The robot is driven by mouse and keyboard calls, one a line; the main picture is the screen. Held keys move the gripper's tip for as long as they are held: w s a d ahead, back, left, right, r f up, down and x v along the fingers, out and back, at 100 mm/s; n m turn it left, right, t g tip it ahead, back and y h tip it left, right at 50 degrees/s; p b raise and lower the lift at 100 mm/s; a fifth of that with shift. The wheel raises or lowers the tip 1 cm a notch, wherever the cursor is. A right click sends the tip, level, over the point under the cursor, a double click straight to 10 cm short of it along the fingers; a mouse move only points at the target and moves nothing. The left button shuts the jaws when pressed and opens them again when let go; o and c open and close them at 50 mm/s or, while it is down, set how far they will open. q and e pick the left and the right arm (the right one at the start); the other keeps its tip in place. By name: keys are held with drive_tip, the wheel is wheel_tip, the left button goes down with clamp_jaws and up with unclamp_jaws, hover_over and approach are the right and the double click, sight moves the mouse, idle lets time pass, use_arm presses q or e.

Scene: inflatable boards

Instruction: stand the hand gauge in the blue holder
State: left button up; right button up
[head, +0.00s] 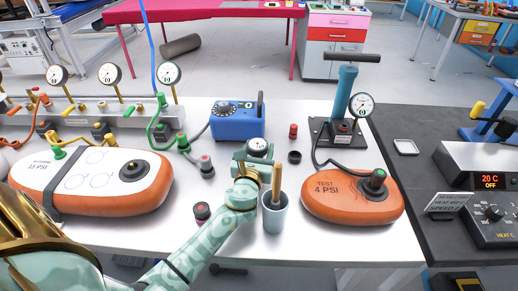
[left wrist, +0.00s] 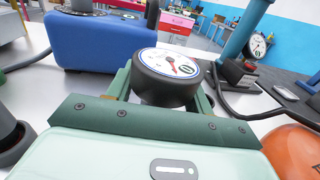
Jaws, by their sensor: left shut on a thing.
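The hand gauge (head: 258,147) has a round white dial with a red needle and a dark rim; it also shows large in the left wrist view (left wrist: 168,76). My left gripper (head: 254,160) is shut on it, above the white table. The gauge's lower part is hidden by the gripper. A pale blue-grey cup (head: 274,220), the only holder-like thing I see, stands just in front and to the right of the gripper. A tan wooden stick (head: 277,183) stands upright in it. The gauge is outside and above the cup. My right gripper is not in view.
A blue box with a dial (head: 237,122) stands behind the gripper. Orange inflatables lie left (head: 155,190) and right (head: 330,200). A blue hand pump (head: 345,95) stands back right. Small dark and red fittings (head: 202,211) lie nearby.

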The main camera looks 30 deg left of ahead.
use_arm(q)
drive_tip(key=shift+f+b, duration=0.7)
drive_tip(key=shift+f, duration=0.2)
drive_tip(key=o, duration=1.1)
